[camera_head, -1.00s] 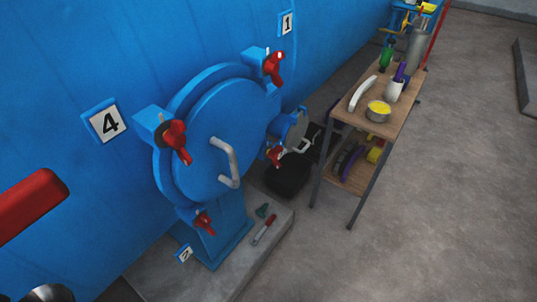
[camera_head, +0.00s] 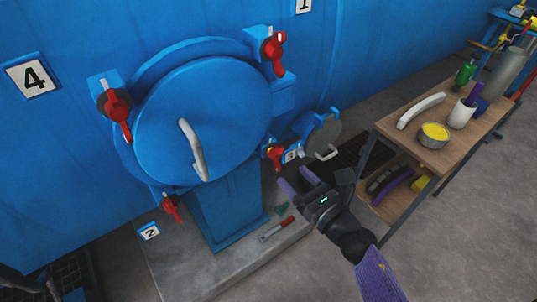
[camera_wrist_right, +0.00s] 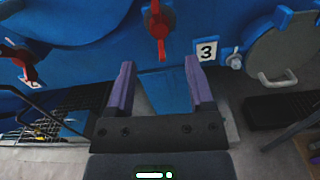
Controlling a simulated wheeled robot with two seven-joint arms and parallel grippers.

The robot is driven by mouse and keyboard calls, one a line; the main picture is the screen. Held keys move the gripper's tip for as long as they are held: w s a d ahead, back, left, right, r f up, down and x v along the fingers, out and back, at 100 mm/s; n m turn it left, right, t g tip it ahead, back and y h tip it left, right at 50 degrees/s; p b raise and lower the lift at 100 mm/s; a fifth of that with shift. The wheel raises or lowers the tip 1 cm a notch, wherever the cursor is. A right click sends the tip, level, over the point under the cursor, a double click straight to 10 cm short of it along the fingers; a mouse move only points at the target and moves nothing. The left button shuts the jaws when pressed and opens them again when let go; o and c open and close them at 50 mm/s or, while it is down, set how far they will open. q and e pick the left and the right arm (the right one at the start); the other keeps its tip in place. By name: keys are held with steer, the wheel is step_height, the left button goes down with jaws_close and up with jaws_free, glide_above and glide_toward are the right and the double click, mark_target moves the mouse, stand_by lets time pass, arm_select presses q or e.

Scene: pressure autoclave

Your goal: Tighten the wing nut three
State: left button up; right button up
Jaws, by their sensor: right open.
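The red wing nut three (camera_head: 275,155) sits at the lower right of the round blue autoclave door (camera_head: 205,120), beside the number 3 plate (camera_head: 292,155). It also shows in the right wrist view (camera_wrist_right: 158,25), hanging near the top centre, left of its number 3 plate (camera_wrist_right: 207,50). My right gripper (camera_head: 297,182) is open and empty, just below and right of wing nut three in the head view. In the wrist view its two purple fingers (camera_wrist_right: 160,85) are apart, with the nut beyond their tips. My left gripper is not in view.
Other red wing nuts sit at plate 4 (camera_head: 118,105), upper right (camera_head: 274,50) and plate 2 (camera_head: 170,207). A white door handle (camera_head: 192,150) sticks out. A small hatch (camera_head: 322,135) and a wooden cart (camera_head: 440,150) stand right. A red-handled tool (camera_head: 278,228) lies on the plinth.

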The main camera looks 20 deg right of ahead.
mark_target(275, 158)
steer(key=x, duration=0.8)
steer(key=shift+f, duration=0.1)
steer(key=shift+s, duration=0.1)
jaws_close()
